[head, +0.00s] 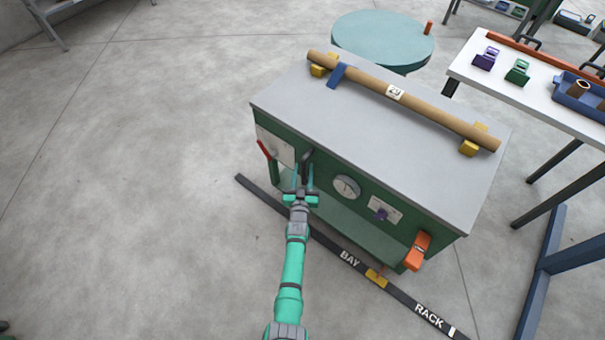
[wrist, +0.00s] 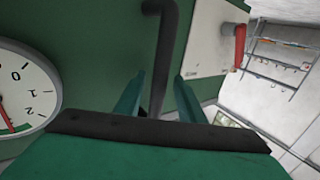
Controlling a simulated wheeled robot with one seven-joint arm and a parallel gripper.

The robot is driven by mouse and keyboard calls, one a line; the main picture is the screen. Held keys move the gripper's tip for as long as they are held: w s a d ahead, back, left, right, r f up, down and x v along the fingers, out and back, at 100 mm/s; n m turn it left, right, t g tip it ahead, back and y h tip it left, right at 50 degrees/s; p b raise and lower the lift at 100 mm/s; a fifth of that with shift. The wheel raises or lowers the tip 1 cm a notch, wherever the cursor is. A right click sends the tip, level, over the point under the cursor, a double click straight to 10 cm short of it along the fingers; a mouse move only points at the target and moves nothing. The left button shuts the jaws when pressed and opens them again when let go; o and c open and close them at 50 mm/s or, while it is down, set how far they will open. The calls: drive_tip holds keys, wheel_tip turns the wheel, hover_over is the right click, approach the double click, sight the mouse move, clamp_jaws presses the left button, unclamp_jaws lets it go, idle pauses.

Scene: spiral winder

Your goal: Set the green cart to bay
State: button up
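The green cart (head: 390,235) is a green box with a grey top (head: 290,100), standing behind a dark floor rail (head: 325,240). The rail reads BAY (head: 349,258) and RACK (head: 429,316). A yellow block (head: 376,278) sits on the rail between these words, nearer BAY. A black bar handle (head: 306,165) is on the cart's front; it also shows in the wrist view (wrist: 165,50). My gripper (head: 303,180) is at this handle. In the wrist view its fingers (wrist: 158,88) stand apart on either side of the bar, with gaps visible.
The cart front carries a red lever (head: 264,149), a dial (head: 346,188), a purple knob (head: 382,214) and an orange handle (head: 417,250). A cardboard tube (head: 425,108) rests on top. A round teal table (head: 380,40) and white table (head: 505,85) stand behind. Left floor is clear.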

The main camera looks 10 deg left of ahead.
drive_tip(key=s+d, duration=0.1)
drive_tip(key=s, duration=0.9)
drive_tip(key=shift+s, duration=0.4)
drive_tip(key=shift+d, duration=0.1)
idle(0.4)
drive_tip(key=s+d+r+n, duration=0.1)
drive_tip(key=s+d+r, duration=0.2)
drive_tip(key=s+d, duration=0.55)
drive_tip(key=s+d+r+n, duration=0.1)
drive_tip(key=s+d+r, duration=0.35)
drive_tip(key=s, duration=0.75)
drive_tip(key=s+a+r+m+g+h, duration=0.1)
drive_tip(key=s+r, duration=0.6)
drive_tip(key=s, duration=0.3)
drive_tip(key=s+a+r+m+g+h, duration=0.1)
drive_tip(key=s+r+m, duration=0.1)
drive_tip(key=s+r, duration=0.6)
drive_tip(key=shift+s+r, duration=0.3)
drive_tip(key=shift+s, duration=0.65)
